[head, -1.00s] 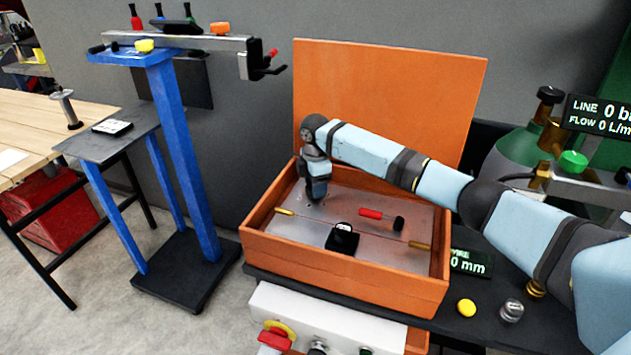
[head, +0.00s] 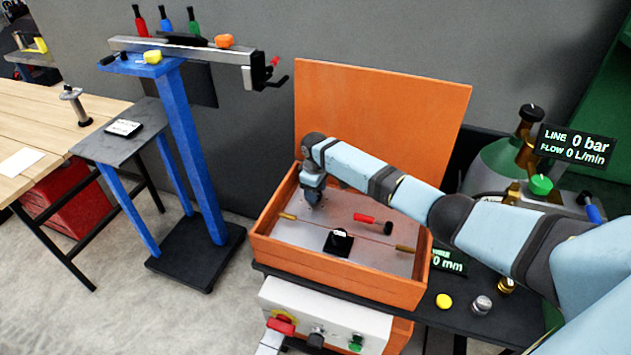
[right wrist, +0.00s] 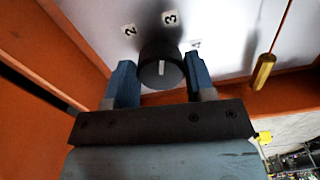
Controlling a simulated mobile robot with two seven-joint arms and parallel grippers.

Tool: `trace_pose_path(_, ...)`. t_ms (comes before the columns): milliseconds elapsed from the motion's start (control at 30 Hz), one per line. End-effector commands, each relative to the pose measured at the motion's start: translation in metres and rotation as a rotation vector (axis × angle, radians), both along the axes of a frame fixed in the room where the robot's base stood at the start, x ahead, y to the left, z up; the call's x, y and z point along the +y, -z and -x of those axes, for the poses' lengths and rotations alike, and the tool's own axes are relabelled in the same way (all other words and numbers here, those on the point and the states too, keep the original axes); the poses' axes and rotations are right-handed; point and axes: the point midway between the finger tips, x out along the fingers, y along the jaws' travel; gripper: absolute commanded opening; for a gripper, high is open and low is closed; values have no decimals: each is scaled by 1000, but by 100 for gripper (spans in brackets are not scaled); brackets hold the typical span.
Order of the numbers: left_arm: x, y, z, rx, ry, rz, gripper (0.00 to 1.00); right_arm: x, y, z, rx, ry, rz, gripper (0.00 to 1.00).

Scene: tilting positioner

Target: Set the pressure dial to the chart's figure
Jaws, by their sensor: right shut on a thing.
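A black round knob (right wrist: 161,70) with a white line on it stands on the grey panel in the right wrist view, and I take it to be the pressure dial. Figures 2 (right wrist: 129,30), 3 (right wrist: 170,18) and a partly hidden one, seemingly 4 (right wrist: 196,44), lie around it. The white line runs roughly toward the 3. My right gripper (right wrist: 160,75) is shut on the knob, one finger at each side. In the head view my right gripper (head: 313,196) is at the back left inside the orange box (head: 340,278), hiding the knob. No chart is readable. My left gripper is out of view.
The box's orange lid (head: 385,105) stands open behind. A red-handled tool (head: 372,221) and a black block (head: 338,243) are on the panel. A display (head: 575,146) reads LINE 0 bar, FLOW 0 L/min. A blue stand (head: 193,150) is at the left.

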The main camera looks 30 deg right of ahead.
Motion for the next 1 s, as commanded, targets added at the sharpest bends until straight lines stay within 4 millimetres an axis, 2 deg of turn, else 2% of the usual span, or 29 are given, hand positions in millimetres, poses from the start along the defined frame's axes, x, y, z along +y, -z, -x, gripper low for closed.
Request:
trace_pose_path(33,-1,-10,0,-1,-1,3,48,2,-3,1,2,29,-3,26)
trace_pose_path(300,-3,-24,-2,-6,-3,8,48,2,-1,0,1,145,-1,26)
trace_pose_path(900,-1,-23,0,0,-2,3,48,1,0,0,-1,185,-2,26)
trace_pose_path(933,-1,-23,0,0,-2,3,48,1,0,0,-1,185,-2,52)
trace_pose_path(1000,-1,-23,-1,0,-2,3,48,1,0,0,-1,185,-2,68)
